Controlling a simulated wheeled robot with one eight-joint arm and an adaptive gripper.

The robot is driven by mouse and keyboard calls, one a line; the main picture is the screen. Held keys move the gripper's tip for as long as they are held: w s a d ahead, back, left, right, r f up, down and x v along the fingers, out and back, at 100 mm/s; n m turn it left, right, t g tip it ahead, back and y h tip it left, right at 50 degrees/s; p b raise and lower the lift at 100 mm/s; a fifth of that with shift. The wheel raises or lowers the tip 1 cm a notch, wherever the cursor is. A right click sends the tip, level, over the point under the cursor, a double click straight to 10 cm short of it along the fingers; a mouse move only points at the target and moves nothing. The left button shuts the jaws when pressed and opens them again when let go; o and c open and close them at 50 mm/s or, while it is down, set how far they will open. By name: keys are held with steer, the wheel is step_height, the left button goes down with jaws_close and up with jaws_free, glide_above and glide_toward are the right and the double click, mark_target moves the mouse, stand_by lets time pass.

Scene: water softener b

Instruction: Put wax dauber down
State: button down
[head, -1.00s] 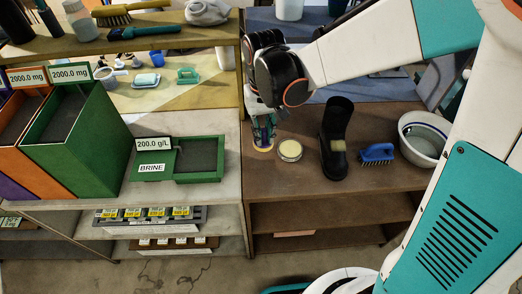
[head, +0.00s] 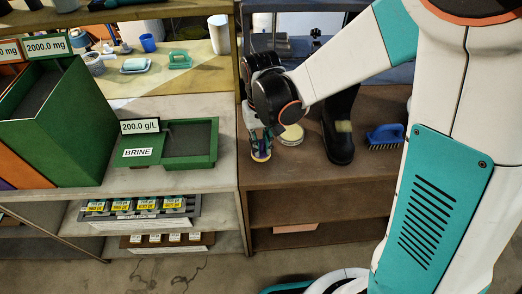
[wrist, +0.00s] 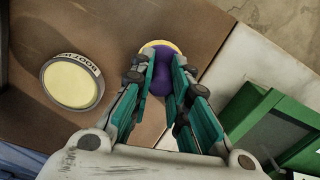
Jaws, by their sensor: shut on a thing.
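The wax dauber (wrist: 160,84) shows as a purple body with a pale yellow round edge behind it in the wrist view. My gripper (wrist: 175,85) is shut on it, with teal fingers on both sides. In the head view the dauber (head: 261,156) hangs upright below my gripper (head: 262,138), over the brown shelf top near its left front part. I cannot tell whether its lower end touches the shelf. A round tin with a pale yellow top (head: 291,135) stands just right of it, apart from it; it also shows in the wrist view (wrist: 72,82).
A black boot (head: 340,130) and a blue brush (head: 385,136) stand farther right on the brown shelf. A green brine tray (head: 170,150) sits on the pale bench to the left. Bare shelf (head: 290,172) lies in front of the tin.

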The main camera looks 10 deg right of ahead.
mark_target(261, 140)
steer(key=shift+f+b, duration=0.4)
steer(key=shift+f, duration=0.65)
steer(key=shift+f, duration=0.15)
steer(key=c, duration=1.5)
jaws_free()
steer(key=shift+c, duration=0.2)
step_height(261, 140, up, 12)
steer(key=p, duration=0.3)
steer(key=shift+w+r+p, duration=0.15)
steer(key=shift+r+p, duration=0.05)
steer(key=shift+p, duration=0.1)
